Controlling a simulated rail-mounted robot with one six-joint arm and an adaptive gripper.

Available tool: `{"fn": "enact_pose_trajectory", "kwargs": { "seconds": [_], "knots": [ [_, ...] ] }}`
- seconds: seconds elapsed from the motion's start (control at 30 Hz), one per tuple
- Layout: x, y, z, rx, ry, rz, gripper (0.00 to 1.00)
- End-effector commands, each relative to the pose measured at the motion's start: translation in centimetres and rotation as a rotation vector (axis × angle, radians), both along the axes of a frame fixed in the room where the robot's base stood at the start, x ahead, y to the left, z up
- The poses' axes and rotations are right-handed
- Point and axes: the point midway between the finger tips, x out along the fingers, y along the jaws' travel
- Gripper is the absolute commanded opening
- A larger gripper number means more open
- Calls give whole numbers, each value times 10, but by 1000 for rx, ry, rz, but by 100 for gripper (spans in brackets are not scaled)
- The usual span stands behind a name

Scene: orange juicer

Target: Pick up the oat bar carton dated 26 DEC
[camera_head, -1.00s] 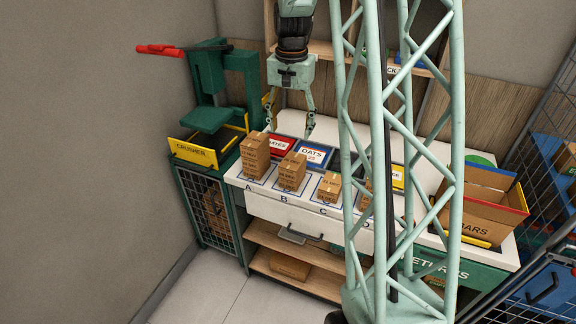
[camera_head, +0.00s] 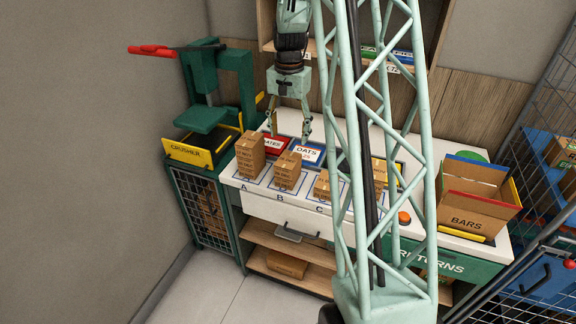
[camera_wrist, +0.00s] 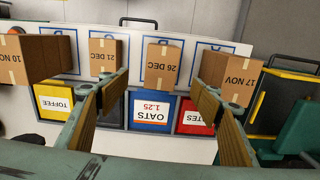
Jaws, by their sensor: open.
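The oat bar carton dated 26 DEC (camera_wrist: 162,66) tops the stack at spot B. In the head view this brown carton (camera_head: 288,164) is second from the left in the row. My gripper (camera_head: 290,137) is open and empty, pointing down behind and above the B stack, over the OATS label. In the wrist view my two fingers (camera_wrist: 160,86) spread apart, and the 26 DEC carton appears between their tips, beyond them. They do not appear to touch it.
Cartons dated 17 NOV (camera_wrist: 231,77), 21 DEC (camera_wrist: 104,55) and 10 NOV (camera_wrist: 32,58) stand in the same row. The green crusher (camera_head: 205,120) is at the left. An open BARS box (camera_head: 467,222) stands on the right of the counter (camera_head: 412,190).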

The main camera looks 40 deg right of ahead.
Motion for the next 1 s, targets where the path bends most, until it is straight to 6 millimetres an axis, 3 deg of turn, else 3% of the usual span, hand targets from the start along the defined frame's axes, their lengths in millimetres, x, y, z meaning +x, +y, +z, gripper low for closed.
{"fn": "enact_pose_trajectory", "kwargs": {
  "seconds": [0.7,1.0],
  "knots": [
    [0,1,-71,1,2,0,58],
    [0,0,-84,1,0,0,58]
  ]
}}
